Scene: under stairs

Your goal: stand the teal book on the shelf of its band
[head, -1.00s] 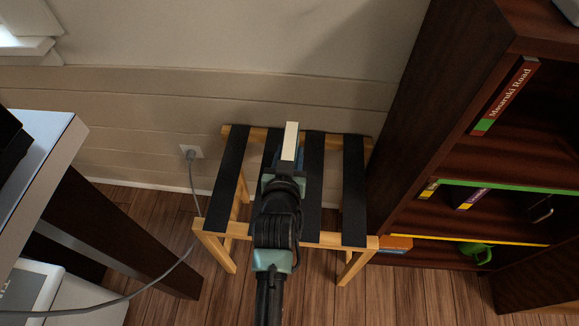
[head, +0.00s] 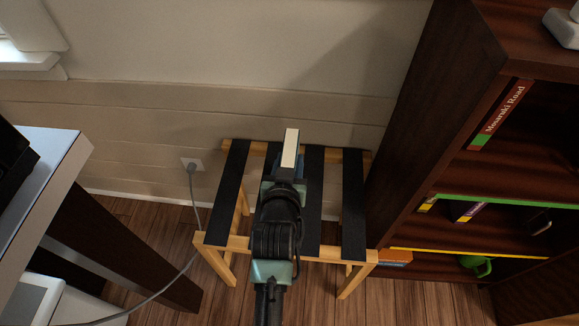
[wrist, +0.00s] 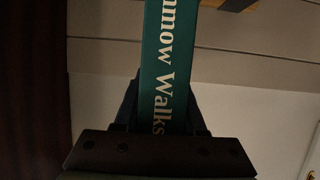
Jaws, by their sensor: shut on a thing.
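My gripper (head: 285,176) is shut on the teal book (head: 290,150) and holds it over a slatted stool. In the head view the book shows mainly its pale page edge. In the wrist view its teal spine (wrist: 167,65) carries the letters "nmow Walks"; the rest of the title and any band on the spine are out of sight. The dark wood bookcase (head: 445,110) stands at the right. One of its shelf edges has a green band (head: 510,202), and a lower one has a yellow band (head: 470,253).
A red book "Mooraki Road" (head: 500,113) with a green end is in the upper bay. Books with yellow ends (head: 467,211), a green mug (head: 476,265) and an orange item (head: 395,257) are lower. The stool (head: 229,190) stands below my gripper. A desk (head: 45,175) and cable are left.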

